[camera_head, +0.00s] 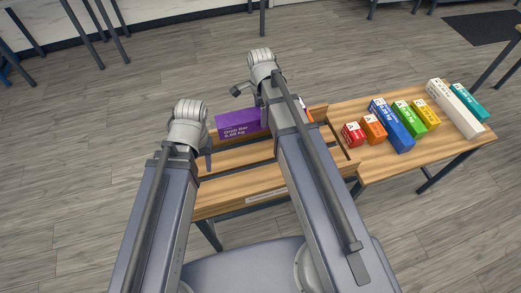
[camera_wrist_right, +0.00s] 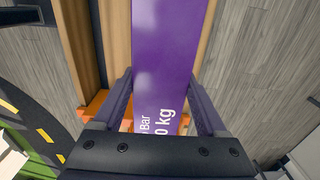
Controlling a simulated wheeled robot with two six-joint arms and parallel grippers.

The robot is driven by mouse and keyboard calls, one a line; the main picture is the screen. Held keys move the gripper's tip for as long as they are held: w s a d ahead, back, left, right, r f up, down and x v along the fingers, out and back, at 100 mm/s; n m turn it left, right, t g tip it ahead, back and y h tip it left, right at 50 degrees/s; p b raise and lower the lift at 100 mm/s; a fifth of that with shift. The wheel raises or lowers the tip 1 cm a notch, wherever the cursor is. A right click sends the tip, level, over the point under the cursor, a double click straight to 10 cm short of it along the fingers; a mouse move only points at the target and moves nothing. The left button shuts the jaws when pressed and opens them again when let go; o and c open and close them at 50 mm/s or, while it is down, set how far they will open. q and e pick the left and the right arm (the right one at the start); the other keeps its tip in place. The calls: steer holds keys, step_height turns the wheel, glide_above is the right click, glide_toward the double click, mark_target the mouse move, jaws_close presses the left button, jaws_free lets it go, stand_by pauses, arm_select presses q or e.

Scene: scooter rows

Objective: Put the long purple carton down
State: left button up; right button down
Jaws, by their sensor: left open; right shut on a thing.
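The long purple carton (camera_head: 238,123) with white lettering lies across the far part of the slatted wooden table in the head view. My right arm hides its right part. In the right wrist view the carton (camera_wrist_right: 172,45) runs up between the fingers of my right gripper (camera_wrist_right: 160,92), which is shut on it. Whether its underside touches the wood cannot be told. My left gripper (camera_head: 208,160) is open and empty, over the left side of the slatted table, nearer than the carton.
The slatted wooden table (camera_head: 240,185) has gaps between its boards. A second wooden table (camera_head: 385,165) to the right carries a row of several cartons, red to teal. An orange thing (camera_wrist_right: 97,103) shows beside the carton in the wrist view.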

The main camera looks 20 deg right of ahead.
steer(key=shift+f, duration=0.1)
arm_select(q)
step_height(320, 180, down, 14)
steer(key=b, duration=1.4)
steer(key=shift+f, duration=0.1)
arm_select(e)
step_height(320, 180, down, 14)
arm_select(q)
step_height(320, 180, down, 4)
steer(key=b, duration=0.4)
arm_select(e)
step_height(320, 180, down, 4)
steer(key=shift+r, duration=0.1)
arm_select(q)
steer(key=shift+f, duration=0.1)
arm_select(e)
steer(key=shift+f, duration=0.25)
jaws_free()
steer(key=shift+r, duration=0.1)
arm_select(q)
steer(key=shift+r, duration=0.2)
arm_select(e)
steer(key=shift+r, duration=0.1)
